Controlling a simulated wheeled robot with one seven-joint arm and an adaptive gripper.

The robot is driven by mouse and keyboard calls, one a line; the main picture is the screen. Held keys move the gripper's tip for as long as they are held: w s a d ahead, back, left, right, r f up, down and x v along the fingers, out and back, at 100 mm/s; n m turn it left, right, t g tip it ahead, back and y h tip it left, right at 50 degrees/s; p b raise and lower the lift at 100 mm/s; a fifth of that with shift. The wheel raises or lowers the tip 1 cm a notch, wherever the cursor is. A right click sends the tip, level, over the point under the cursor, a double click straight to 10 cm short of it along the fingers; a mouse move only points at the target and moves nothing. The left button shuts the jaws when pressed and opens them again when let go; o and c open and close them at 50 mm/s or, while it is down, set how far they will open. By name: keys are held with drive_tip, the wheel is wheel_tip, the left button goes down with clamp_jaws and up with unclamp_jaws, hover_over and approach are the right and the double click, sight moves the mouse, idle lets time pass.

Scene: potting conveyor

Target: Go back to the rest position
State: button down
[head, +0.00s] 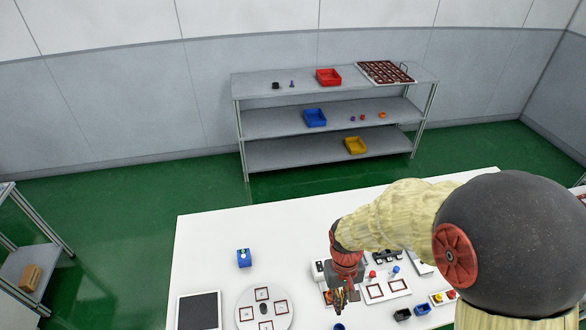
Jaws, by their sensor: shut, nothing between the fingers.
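My gripper (345,299) hangs from my arm over the white table (215,238) in the head view, pointing down. Its fingers are shut with nothing seen between them. It is above the front middle of the table, just right of the round white plate (244,322). A tray with orange parts lies partly hidden behind the fingers. My arm covers much of the table's right side.
White fixtures with red and blue knobs (385,289) stand right of my gripper. A grey shelf (290,122) with coloured bins is behind. The table's back left is clear.

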drive_tip(key=s+d+r+m+t+b, duration=0.1)
drive_tip(key=s+d+r+t+b, duration=0.2)
drive_tip(key=r+b, duration=0.2)
drive_tip(key=s+d+r+m+t+b, duration=0.1)
drive_tip(key=s+d+r+t+b, duration=0.2)
drive_tip(key=b, duration=0.9)
wheel_tip(320, 180, up, 2)
drive_tip(key=shift+s+r+t, duration=0.25)
drive_tip(key=shift+s+t, duration=0.35)
drive_tip(key=shift+t, duration=0.1)
